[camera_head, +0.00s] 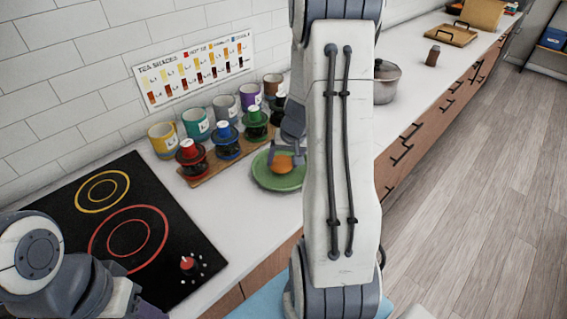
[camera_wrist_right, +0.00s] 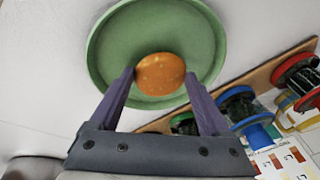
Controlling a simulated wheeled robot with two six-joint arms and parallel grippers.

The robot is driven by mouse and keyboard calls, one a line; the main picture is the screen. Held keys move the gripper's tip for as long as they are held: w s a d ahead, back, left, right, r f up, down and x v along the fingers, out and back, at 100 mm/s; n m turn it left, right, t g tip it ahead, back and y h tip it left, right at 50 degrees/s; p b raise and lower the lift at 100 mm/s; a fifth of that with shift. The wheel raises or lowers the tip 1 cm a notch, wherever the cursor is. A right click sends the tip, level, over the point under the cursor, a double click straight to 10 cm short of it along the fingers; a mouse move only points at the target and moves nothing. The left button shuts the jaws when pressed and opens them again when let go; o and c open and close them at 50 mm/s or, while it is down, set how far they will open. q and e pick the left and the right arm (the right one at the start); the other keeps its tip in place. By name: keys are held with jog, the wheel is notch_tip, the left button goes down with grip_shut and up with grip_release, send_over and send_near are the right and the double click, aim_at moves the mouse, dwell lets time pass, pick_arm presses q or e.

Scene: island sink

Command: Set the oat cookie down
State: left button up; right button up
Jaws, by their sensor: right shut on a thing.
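The oat cookie (camera_wrist_right: 160,74) is round and orange-brown with pale specks. My right gripper (camera_wrist_right: 160,80) is shut on it, with one finger at each side in the right wrist view. The cookie is over the green plate (camera_wrist_right: 112,58); I cannot tell whether it touches the plate. In the head view the cookie (camera_head: 284,164) shows over the plate (camera_head: 268,182), below my right gripper (camera_head: 290,150), partly hidden by my right arm. My left arm shows at the lower left, but its gripper's fingers are not clearly visible.
A wooden board (camera_head: 205,178) with several colored-lid jars stands left of the plate, and several mugs (camera_head: 163,139) line the wall behind. A black cooktop (camera_head: 125,235) lies at the left front. A pot (camera_head: 386,82) stands farther right.

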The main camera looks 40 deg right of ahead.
jog(key=shift+f, duration=0.4)
jog(key=o, duration=1.2)
jog(key=shift+r, duration=0.1)
jog(key=shift+s+r, duration=0.1)
jog(key=shift+r, duration=0.25)
jog(key=p+v, duration=0.2)
jog(key=v, duration=0.9)
jog(key=shift+s+r, duration=0.1)
jog(key=shift+s, duration=0.05)
